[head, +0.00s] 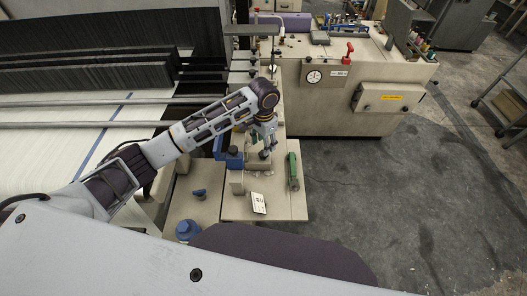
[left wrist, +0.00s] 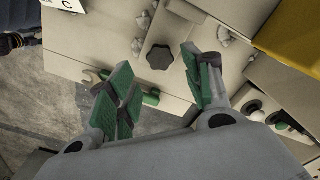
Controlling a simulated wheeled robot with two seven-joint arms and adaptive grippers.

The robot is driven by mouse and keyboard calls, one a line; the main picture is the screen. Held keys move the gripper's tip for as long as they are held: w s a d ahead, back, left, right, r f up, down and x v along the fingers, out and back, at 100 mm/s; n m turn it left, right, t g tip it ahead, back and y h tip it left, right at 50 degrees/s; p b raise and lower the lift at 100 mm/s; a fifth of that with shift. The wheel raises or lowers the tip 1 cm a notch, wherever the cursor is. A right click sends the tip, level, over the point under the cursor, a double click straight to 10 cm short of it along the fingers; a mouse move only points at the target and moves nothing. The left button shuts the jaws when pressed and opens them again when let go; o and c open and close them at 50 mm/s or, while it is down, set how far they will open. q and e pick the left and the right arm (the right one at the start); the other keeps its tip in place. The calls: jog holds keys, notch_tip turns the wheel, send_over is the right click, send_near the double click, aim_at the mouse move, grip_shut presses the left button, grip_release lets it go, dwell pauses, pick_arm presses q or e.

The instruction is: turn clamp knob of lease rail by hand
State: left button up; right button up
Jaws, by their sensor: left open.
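In the left wrist view a dark lobed clamp knob (left wrist: 160,56) sits on a pale raised plate, just beyond my left gripper (left wrist: 154,68). The gripper's green-padded fingers are open and spread to either side of the knob's place in the picture. I cannot tell if they touch it; the knob appears in front of the fingertips, with nothing held. In the head view my left gripper (head: 265,150) points down over the beige loom ledge, and it largely hides the knob there. My right gripper is in neither view.
A white label card (head: 258,203) and a blue-capped part (head: 187,230) are nearer. Open floor (head: 370,190) lies to the right.

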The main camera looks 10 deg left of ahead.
aim_at(263, 156)
pick_arm(q)
jog(key=shift+f, duration=2.8)
jog(key=shift+f, duration=0.1)
jog(key=c, duration=0.7)
jog(key=shift+c, duration=0.2)
